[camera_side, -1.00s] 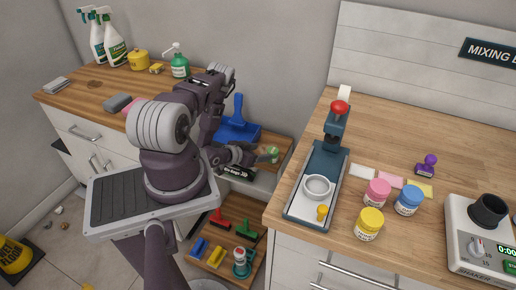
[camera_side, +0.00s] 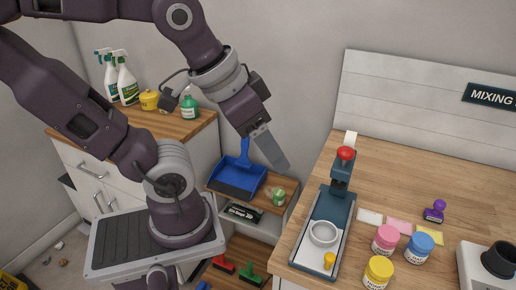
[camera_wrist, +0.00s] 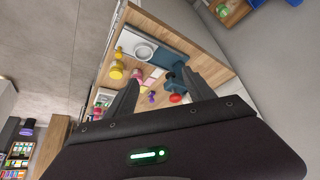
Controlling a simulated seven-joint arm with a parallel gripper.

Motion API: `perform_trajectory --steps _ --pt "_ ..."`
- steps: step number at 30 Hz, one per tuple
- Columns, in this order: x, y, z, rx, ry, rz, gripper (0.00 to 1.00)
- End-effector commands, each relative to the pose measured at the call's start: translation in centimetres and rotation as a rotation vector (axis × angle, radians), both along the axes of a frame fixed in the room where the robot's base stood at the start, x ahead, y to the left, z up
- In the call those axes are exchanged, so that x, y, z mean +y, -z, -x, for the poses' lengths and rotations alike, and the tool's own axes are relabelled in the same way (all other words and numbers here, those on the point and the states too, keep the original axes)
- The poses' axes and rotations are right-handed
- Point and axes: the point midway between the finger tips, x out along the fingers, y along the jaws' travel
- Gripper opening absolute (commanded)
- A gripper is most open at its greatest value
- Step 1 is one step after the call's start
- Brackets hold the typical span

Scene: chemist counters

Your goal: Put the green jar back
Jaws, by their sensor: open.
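The green jar (camera_side: 279,198) lies or stands on the small wooden shelf (camera_side: 291,185) between the two counters; its exact pose is too small to tell. In the wrist view a small green item (camera_wrist: 222,10), likely the same jar, shows at the top edge. My gripper (camera_side: 279,163) is raised above and behind the shelf, pointing down and to the right, apart from the jar. In the wrist view my gripper (camera_wrist: 160,90) has its two fingers spread with nothing between them.
A teal press (camera_side: 341,185) with a red knob stands on the right counter. Pink (camera_side: 386,239), blue (camera_side: 419,247) and yellow (camera_side: 378,272) jars stand beside it, near coloured pads. A blue dustpan (camera_side: 240,172) lies left of the green jar. Spray bottles (camera_side: 127,80) stand on the left counter.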

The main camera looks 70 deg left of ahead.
Motion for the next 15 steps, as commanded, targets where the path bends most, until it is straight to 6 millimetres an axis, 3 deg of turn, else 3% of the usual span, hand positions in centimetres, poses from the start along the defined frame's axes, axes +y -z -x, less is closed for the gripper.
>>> perform_trajectory --steps 3,15 --pt "-0.73 0.25 1.92 0.014 0.023 0.011 0.67" --pt "-0.68 -0.09 1.86 0.014 0.022 0.011 0.67"
